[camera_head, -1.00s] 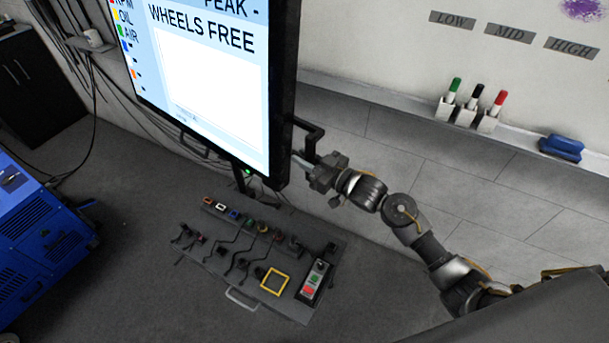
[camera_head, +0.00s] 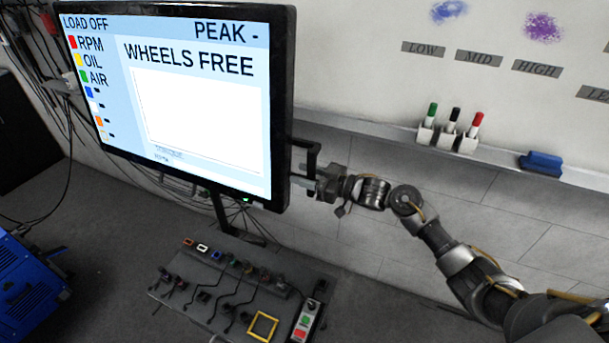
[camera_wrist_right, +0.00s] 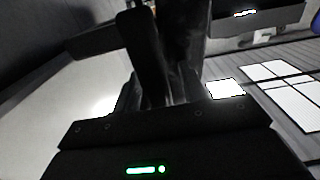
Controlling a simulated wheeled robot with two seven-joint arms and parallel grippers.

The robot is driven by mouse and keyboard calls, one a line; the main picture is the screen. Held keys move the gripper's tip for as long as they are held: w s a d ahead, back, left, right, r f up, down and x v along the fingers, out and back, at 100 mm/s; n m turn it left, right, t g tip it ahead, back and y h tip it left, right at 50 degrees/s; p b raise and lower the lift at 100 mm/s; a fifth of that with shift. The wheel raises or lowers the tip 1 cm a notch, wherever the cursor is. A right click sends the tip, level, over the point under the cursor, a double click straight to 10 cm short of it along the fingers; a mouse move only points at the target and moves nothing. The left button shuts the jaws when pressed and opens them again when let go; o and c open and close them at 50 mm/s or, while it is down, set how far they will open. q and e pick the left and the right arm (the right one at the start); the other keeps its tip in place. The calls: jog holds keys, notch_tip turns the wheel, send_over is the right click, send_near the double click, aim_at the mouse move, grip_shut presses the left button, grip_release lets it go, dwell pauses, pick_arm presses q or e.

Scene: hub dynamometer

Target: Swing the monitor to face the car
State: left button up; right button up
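The monitor (camera_head: 205,105) is a large flat screen in a dark frame at upper left in the head view. It reads "WHEELS FREE" and is turned slightly left of me. A dark bar handle (camera_head: 314,156) sticks out from its right edge. My right gripper (camera_head: 303,174) is at this handle, its fingers pointing left toward the frame with a gap between them. In the right wrist view, a dark bar (camera_wrist_right: 150,60) runs down toward the space between the fingers; firm contact is not clear. My left gripper is out of view, and no car is visible.
A blue machine (camera_head: 25,290) is at lower left. A wall ledge at right carries markers (camera_head: 452,125) and a blue eraser (camera_head: 541,163). Cables hang behind the monitor.

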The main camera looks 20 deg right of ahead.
jog(key=shift+s+d+f, duration=0.1)
jog(key=shift+s+d, duration=0.15)
jog(key=shift+d, duration=0.05)
jog(key=b+v, duration=0.3)
jog(key=v, duration=0.7)
